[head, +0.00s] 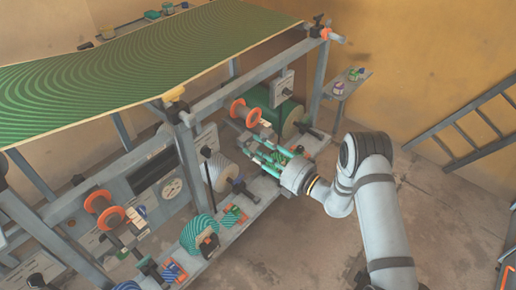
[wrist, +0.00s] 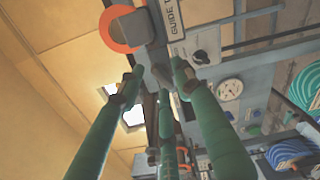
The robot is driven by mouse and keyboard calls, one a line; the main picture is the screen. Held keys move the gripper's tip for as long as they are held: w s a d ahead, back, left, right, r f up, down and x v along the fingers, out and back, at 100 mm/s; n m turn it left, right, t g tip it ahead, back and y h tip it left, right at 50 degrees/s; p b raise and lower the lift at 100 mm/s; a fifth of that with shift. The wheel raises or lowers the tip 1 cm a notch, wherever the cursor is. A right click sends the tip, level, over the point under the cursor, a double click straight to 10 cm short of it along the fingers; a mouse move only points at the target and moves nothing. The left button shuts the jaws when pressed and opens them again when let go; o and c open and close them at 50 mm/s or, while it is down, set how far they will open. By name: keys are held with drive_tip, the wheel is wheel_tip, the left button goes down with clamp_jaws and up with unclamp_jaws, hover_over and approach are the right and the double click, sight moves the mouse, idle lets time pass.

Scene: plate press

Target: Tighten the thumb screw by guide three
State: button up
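My gripper (head: 262,150) reaches into the right bay of the press, with its teal fingers pointing in among the rollers. A grey bracket (wrist: 140,28) with an orange ring (wrist: 113,29) is just beyond the fingertips. A label plate (wrist: 172,20) beside it reads "GUIDE"; its number is cut off. A small grey part (wrist: 161,73) shows between the fingertips; I cannot tell whether it is the thumb screw or whether the fingers touch it.
An orange-flanged spool (head: 245,112) and a green roller (head: 288,118) are close to my gripper. A second orange-flanged spool (head: 104,207) is at the left. A frame post (head: 190,155) divides the bays. A green striped sheet (head: 150,60) covers the top.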

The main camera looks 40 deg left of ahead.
drive_tip(key=c, duration=0.4)
clamp_jaws()
